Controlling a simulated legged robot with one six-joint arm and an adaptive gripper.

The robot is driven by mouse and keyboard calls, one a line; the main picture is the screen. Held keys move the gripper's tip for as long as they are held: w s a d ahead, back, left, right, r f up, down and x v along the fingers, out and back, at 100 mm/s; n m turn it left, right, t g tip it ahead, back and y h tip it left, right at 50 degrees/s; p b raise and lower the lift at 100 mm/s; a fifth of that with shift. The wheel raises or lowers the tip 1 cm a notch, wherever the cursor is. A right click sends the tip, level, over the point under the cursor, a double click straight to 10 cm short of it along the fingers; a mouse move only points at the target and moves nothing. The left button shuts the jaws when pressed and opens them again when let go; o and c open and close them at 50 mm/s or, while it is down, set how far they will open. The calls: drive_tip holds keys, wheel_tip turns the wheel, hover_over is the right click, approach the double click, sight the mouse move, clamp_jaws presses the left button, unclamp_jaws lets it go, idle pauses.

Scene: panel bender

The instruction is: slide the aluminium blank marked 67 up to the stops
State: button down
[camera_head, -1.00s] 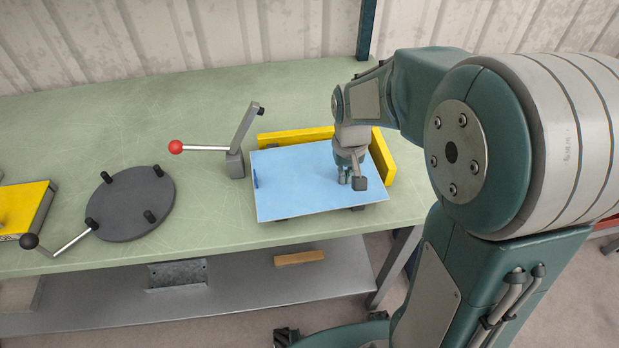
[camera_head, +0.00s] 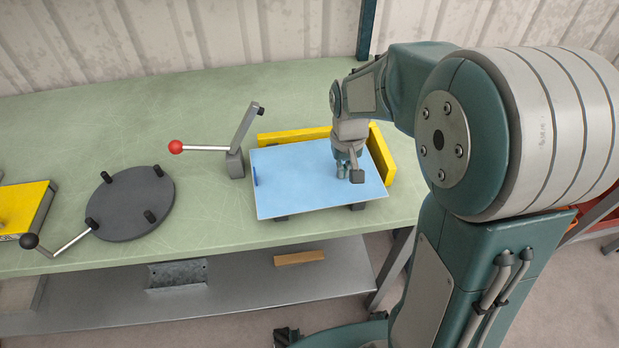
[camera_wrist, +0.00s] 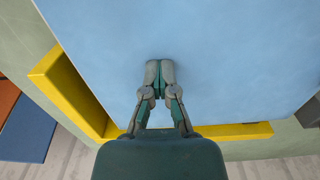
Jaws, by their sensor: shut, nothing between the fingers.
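The blank is a flat light-blue sheet (camera_head: 300,185) on low dark supports, with a small dark-blue mark at its left edge; no number 67 is readable. It fills much of the wrist view (camera_wrist: 220,50). Yellow stops stand behind it (camera_head: 290,137) and along its right side (camera_head: 382,155). The sheet's edges lie close to both stops, but I cannot tell whether they touch. My gripper (camera_head: 349,176) is shut and empty, pointing down at the sheet's right half. Its fingertips are together in the wrist view (camera_wrist: 160,70); contact with the sheet is not certain.
A lever with a red knob (camera_head: 176,147) stands left of the sheet. A dark round plate with pegs (camera_head: 130,205) and a yellow block (camera_head: 22,208) lie further left. A black-knobbed handle (camera_head: 30,241) is near the front edge. The green bench behind is clear.

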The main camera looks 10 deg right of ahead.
drive_tip(key=shift+r, duration=3.5)
drive_tip(key=s+r+t, duration=0.2)
drive_tip(key=s+r, duration=0.1)
drive_tip(key=s, duration=0.6)
drive_tip(key=s+r+t, duration=0.3)
drive_tip(key=s, duration=0.5)
drive_tip(key=shift+s+r+t, duration=0.3)
drive_tip(key=shift+s+r, duration=0.05)
